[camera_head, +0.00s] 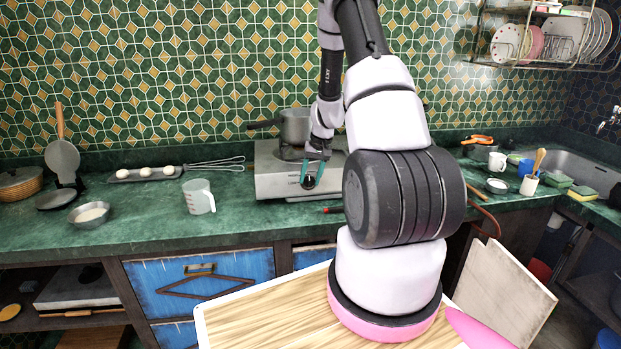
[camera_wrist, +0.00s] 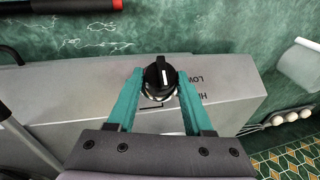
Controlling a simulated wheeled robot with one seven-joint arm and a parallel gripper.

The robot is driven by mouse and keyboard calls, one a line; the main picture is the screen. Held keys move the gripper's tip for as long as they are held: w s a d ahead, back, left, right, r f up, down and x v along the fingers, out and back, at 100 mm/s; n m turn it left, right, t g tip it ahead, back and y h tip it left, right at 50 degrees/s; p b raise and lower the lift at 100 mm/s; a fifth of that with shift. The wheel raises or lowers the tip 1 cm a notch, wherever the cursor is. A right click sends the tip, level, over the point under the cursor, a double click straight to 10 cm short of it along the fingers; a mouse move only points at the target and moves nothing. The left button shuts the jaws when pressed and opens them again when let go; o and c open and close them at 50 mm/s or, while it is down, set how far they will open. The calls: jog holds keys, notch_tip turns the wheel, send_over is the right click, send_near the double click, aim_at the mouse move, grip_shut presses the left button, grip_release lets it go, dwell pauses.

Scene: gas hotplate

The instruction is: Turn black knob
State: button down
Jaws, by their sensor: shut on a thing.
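The black knob (camera_wrist: 160,75) sits on the front of the silver gas hotplate (camera_wrist: 60,110), with a white mark on it and "LOW" and "HI" lettering beside it. In the head view the hotplate (camera_head: 270,178) stands on the green counter, and the knob (camera_head: 309,182) shows on its front face. My gripper (camera_wrist: 160,84) has its two teal fingers on either side of the knob, shut on it. In the head view my gripper (camera_head: 313,174) is at the hotplate's front, and my arm hides the hotplate's right part.
A grey pot (camera_head: 295,126) stands on the hotplate. A clear measuring cup (camera_head: 199,197) is left of it, with a tray of eggs (camera_head: 145,173) and a whisk (camera_head: 215,164) behind. The counter (camera_head: 140,218) is clear at front left.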

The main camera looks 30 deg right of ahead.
jog(key=shift+c, duration=1.5)
grip_release()
jog(key=v, duration=1)
jog(key=shift+r, duration=0.4)
jog(key=shift+s, duration=0.15)
